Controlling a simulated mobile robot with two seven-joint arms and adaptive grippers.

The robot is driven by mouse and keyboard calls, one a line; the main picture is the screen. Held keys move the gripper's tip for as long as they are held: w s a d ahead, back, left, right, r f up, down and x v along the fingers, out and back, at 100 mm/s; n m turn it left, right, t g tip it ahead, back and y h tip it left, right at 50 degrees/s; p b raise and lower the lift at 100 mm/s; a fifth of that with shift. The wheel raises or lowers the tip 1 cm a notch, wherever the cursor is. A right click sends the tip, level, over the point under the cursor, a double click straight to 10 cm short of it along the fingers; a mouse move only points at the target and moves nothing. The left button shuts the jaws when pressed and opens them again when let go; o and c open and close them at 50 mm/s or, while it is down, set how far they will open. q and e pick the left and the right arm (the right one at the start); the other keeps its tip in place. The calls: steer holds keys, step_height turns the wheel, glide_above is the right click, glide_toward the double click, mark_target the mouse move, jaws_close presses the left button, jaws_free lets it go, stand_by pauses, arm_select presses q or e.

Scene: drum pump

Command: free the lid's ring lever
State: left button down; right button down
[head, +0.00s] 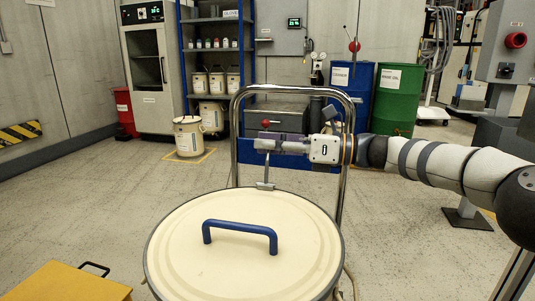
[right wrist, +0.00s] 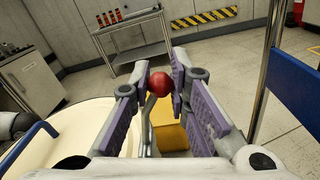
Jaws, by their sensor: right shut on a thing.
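The drum's round cream lid (head: 245,265) fills the lower middle of the head view, with a grey ring (head: 148,262) around its rim. The ring lever is a thin grey rod (head: 266,172) standing up at the lid's far edge; its red ball knob (right wrist: 159,83) shows in the right wrist view. My right gripper (head: 262,143) reaches in from the right above that edge. In the right wrist view its fingertips (right wrist: 161,86) are shut on the red knob. The fingers hide the rod's upper part in the head view. My left gripper is not in view.
A blue handle (head: 240,231) stands on the lid. A chrome tube frame (head: 236,150) rises just behind the drum, close to my right gripper. A yellow box (head: 65,283) is at lower left. Blue and green drums (head: 396,98) stand behind; the left floor is mostly clear.

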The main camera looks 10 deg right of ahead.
steer(key=shift+w+d+f+m+b, duration=0.1)
steer(key=shift+w+f+m+b, duration=0.15)
steer(key=shift+m+b, duration=0.3)
steer(key=shift+r, duration=0.1)
steer(key=c, duration=1.5)
jaws_free()
steer(key=shift+o, duration=0.2)
steer(key=v, duration=1.2)
